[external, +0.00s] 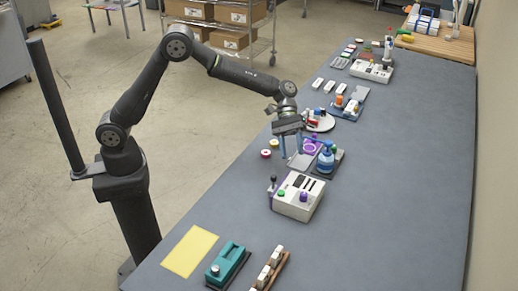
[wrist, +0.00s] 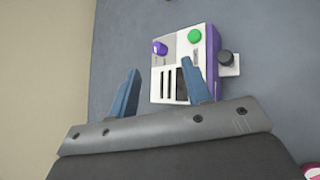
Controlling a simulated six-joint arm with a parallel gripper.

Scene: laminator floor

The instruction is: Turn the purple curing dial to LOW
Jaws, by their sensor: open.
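The purple curing dial (external: 303,197) sits on the top of a white control box (external: 290,209) with a purple side panel. In the wrist view the purple dial (wrist: 159,47) is at the box's upper left, beyond my fingertips. A green button (wrist: 194,36) is to its right, and a black-knobbed lever (wrist: 226,58) stands at the box's right side. Dark slots lie between my fingers. My gripper (wrist: 161,67) is open and empty, with its blue fingers apart. In the external view my gripper (external: 291,148) is above the table, behind the box. The dial's LOW mark is not legible.
A blue bottle-like item (external: 326,160) and a purple ring (external: 310,146) are close to my gripper. A yellow sheet (external: 190,251) and a teal device (external: 226,262) lie at the near end. Another white box (external: 372,70) stands far back. The table's right side is clear.

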